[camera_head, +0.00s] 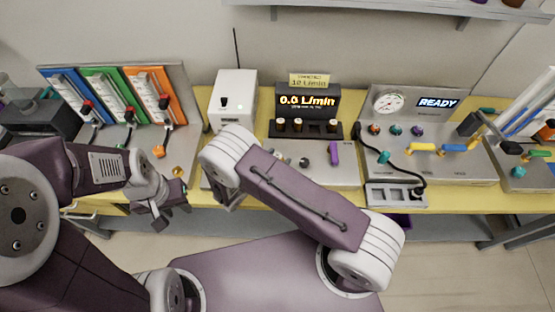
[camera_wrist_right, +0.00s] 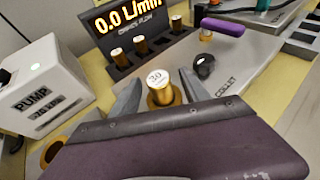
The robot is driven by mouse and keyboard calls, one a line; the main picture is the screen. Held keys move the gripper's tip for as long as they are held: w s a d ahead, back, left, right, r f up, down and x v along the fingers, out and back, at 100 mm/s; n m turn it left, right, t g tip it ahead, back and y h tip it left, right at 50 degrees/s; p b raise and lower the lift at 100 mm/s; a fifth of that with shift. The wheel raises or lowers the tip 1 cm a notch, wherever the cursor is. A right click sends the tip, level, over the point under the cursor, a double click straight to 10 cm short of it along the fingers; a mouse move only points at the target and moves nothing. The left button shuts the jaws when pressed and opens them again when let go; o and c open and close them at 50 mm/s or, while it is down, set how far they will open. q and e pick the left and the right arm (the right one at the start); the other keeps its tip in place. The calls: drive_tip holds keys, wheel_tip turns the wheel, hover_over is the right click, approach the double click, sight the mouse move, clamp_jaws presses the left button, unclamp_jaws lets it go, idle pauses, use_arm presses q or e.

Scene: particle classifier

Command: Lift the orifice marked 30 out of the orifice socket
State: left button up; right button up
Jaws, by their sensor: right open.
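The orifice marked 30 (camera_wrist_right: 158,86) is a gold cylinder with a pale, numbered top. It stands upright between the fingers of my right gripper (camera_wrist_right: 158,96) in the right wrist view. The right gripper is open, with one finger on each side of it; I cannot tell whether either touches. In the head view, my right arm covers this spot. My left gripper (camera_head: 166,208) is at the bench's front edge, left of the right arm; its jaw opening is unclear.
A black rack (camera_wrist_right: 150,55) with several gold orifices stands behind, under the 0.0 L/min display (camera_wrist_right: 121,14). A white pump box (camera_wrist_right: 40,88) is at the left. A black knob (camera_wrist_right: 204,66) and a purple handle (camera_wrist_right: 223,27) are close on the right.

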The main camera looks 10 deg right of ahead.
drive_tip(key=x, duration=0.3)
drive_tip(key=shift+w+d, duration=0.1)
drive_tip(key=shift+w, duration=0.05)
drive_tip(key=c, duration=0.5)
clamp_jaws()
wheel_tip(320, 180, up, 4)
drive_tip(key=shift+d+r, duration=0.1)
drive_tip(key=shift+r, duration=0.1)
drive_tip(key=s+d+r+b, duration=0.1)
drive_tip(key=s+d+r, duration=0.5)
drive_tip(key=s+d, duration=0.2)
drive_tip(key=shift+d+r+b, duration=0.25)
drive_tip(key=shift+r+b, duration=0.05)
